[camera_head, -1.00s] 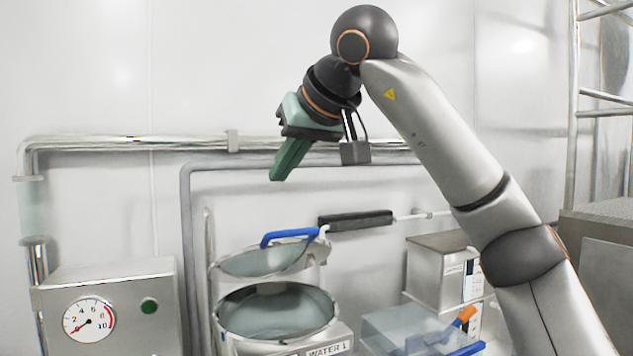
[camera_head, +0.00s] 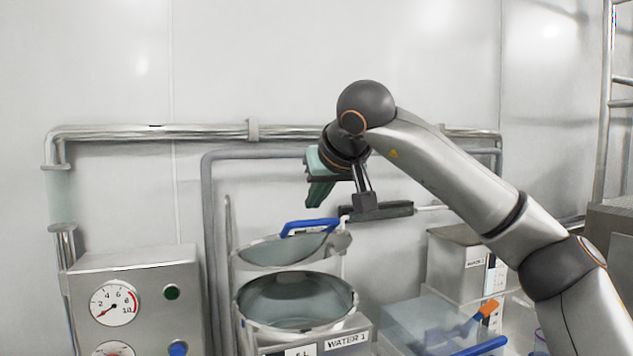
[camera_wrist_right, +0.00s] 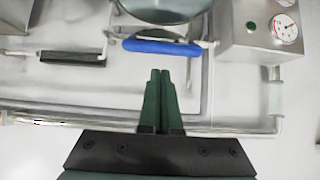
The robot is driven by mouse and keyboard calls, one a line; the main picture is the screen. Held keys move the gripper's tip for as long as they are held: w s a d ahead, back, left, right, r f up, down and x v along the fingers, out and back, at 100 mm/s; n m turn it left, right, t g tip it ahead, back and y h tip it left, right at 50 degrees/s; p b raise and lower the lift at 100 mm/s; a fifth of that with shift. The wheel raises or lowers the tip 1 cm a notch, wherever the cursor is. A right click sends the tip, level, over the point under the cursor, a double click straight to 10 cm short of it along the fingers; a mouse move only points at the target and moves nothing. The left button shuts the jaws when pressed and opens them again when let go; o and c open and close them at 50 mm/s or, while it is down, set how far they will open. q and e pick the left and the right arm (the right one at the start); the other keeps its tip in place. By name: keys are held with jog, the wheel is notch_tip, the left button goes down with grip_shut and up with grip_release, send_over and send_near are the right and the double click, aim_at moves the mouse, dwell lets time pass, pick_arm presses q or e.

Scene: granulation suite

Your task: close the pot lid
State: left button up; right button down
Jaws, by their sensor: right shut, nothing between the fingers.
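The pot (camera_head: 296,300) stands open in the head view, its round mouth facing up. Its lid (camera_head: 284,251) is raised on the far side above the mouth, tilted, with a blue handle (camera_head: 309,226) at its upper edge. My right gripper (camera_head: 317,195) is above the lid, just over the blue handle, fingers pointing down and apart from it. In the right wrist view the green fingers (camera_wrist_right: 161,75) are shut with nothing between them, and the blue handle (camera_wrist_right: 161,46) lies just beyond their tips. My left gripper is not in view.
A box with a gauge (camera_head: 114,303) and buttons stands left of the pot. A clear bin (camera_head: 430,318) with blue and orange tools and a steel container (camera_head: 456,265) are at right. Pipes (camera_head: 190,131) run along the wall behind; a dark grip bar (camera_head: 385,210) is near the handle.

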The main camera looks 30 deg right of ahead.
jog(key=shift+s+a+f, duration=0.1)
jog(key=shift+s+f, duration=0.1)
jog(key=shift+f, duration=0.3)
